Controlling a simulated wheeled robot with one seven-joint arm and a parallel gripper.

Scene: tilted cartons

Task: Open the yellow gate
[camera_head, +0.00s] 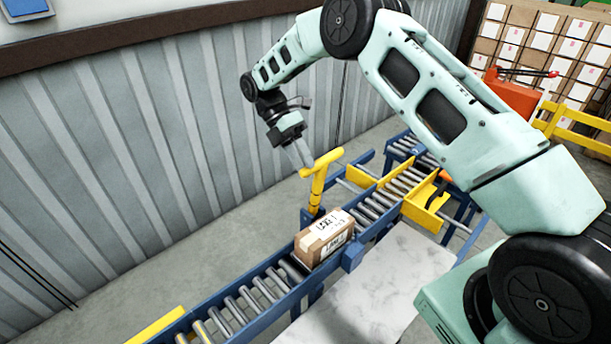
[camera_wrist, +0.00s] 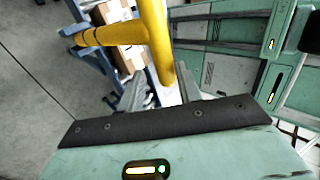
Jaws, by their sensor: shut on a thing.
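The yellow gate (camera_head: 319,187) is a bar that stands up at the far side of the roller conveyor, with a short crosspiece at its top. My gripper (camera_head: 306,163) reaches down from the upper left and is shut on this crosspiece. In the wrist view, the yellow gate (camera_wrist: 155,38) runs down between the two grey fingers of my gripper (camera_wrist: 160,85). The exact contact at the fingertips is partly hidden.
A taped brown carton (camera_head: 323,240) sits tilted on the roller conveyor (camera_head: 262,293) just in front of the gate. Yellow side plates (camera_head: 425,207) stand further along the line. A corrugated wall (camera_head: 120,150) rises behind. Stacked cartons (camera_head: 545,50) fill the back right.

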